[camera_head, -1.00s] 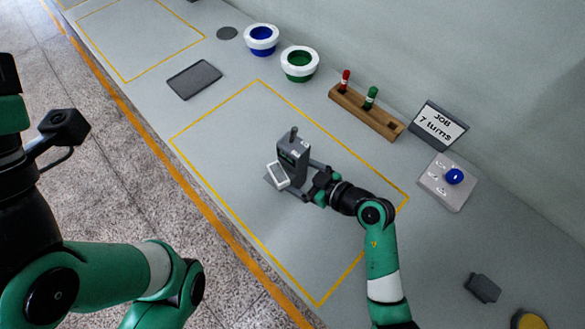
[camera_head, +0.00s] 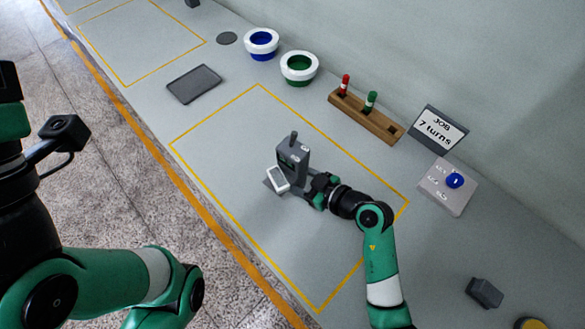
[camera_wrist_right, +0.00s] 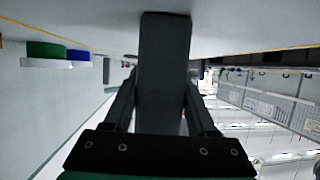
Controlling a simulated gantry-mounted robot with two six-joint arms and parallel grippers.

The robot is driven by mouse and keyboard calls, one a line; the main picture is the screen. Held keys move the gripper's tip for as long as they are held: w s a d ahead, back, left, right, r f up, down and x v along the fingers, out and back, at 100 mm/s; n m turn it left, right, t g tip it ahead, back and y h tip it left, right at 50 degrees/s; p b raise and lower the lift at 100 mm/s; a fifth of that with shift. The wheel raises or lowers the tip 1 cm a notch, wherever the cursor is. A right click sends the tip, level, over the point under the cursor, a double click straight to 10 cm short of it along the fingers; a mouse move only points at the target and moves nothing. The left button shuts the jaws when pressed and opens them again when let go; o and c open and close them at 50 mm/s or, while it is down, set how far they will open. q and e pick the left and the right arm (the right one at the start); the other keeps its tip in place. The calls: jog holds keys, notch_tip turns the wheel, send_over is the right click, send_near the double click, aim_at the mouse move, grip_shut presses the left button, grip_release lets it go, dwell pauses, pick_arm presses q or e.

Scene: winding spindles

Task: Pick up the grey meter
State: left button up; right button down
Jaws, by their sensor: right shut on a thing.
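The grey meter (camera_head: 292,155) stands inside the yellow-outlined area in the middle of the bench, with a short knob on top. A white-faced panel (camera_head: 278,179) shows at its front lower side. My right gripper (camera_head: 306,179) reaches it from the right and is shut on its side. In the right wrist view the meter is a dark grey block (camera_wrist_right: 165,65) between the two fingers (camera_wrist_right: 160,100). I cannot tell whether its base is clear of the bench. My left arm shows at the left, but its gripper is out of view.
Behind are blue (camera_head: 262,42) and green (camera_head: 299,68) white-rimmed bowls, a wooden rack (camera_head: 365,116) with red and green pegs, a "7 turns" sign (camera_head: 439,129) and a blue-button box (camera_head: 447,185). A dark tray (camera_head: 194,84) lies left. The outlined area is otherwise clear.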

jog(key=shift+r, duration=0.2)
notch_tip(320, 180, up, 2)
jog(key=shift+p, duration=1.1)
jog(key=s+r+p, duration=1)
jog(key=s+p, duration=0.1)
jog(key=s, duration=0.3)
jog(key=shift+r+p, duration=0.35)
jog(key=shift+p, duration=0.05)
